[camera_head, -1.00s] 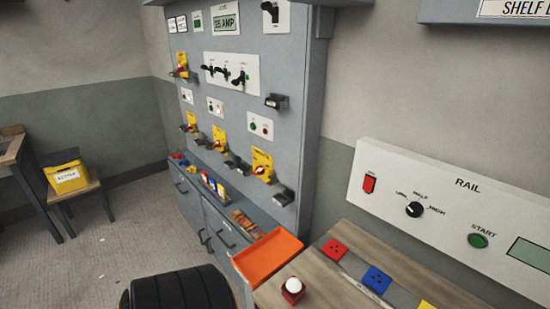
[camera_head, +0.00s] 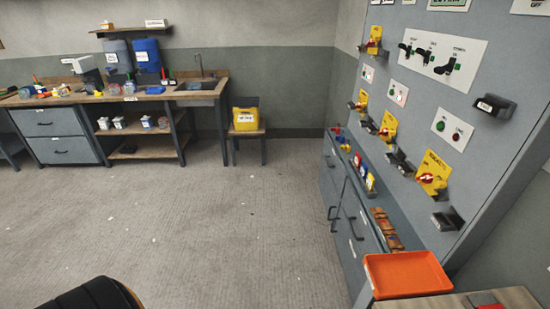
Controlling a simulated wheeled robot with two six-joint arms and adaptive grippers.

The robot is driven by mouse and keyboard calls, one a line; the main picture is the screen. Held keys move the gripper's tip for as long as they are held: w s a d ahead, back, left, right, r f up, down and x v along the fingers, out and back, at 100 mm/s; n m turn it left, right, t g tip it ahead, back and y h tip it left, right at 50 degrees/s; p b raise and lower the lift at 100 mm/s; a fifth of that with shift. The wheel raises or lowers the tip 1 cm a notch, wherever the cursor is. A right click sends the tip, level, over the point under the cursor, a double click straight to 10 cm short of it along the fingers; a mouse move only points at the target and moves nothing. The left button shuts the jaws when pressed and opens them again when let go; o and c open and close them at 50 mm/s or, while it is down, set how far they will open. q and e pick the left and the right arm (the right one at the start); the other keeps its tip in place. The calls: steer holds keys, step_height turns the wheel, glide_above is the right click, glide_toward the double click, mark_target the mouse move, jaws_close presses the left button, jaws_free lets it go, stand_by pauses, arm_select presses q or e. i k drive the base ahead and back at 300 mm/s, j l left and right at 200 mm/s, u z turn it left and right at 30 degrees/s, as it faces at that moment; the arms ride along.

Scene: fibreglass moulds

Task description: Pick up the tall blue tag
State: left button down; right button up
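Several small upright tags in red, blue and yellow stand in a row on the grey cabinet's ledge. More small red and blue pieces (camera_head: 339,134) lie farther back on the same ledge. Neither gripper shows. A dark rounded part at the bottom left edge looks like part of my own body.
An orange tray (camera_head: 405,275) sits at the ledge's near end, beside a wooden bench corner (camera_head: 515,297). The grey panel (camera_head: 495,160) with switches rises behind the ledge. The floor (camera_head: 220,220) between is open.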

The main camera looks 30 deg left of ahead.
mark_target(363, 170)
steer(key=u, duration=0.3)
steer(key=i+j+z, duration=0.1)
steer(key=z, duration=0.55)
steer(key=i+j+z, duration=0.15)
steer(key=j, duration=0.2)
steer(key=i+j+z, duration=0.15)
steer(key=j, duration=0.25)
steer(key=i+j+z, duration=0.15)
steer(key=j, duration=0.25)
steer(key=i+j+z, duration=0.1)
steer(key=j, duration=0.3)
steer(key=i+j+z, duration=0.15)
steer(key=j, duration=0.3)
steer(key=i+j+z, duration=0.15)
steer(key=j, duration=0.3)
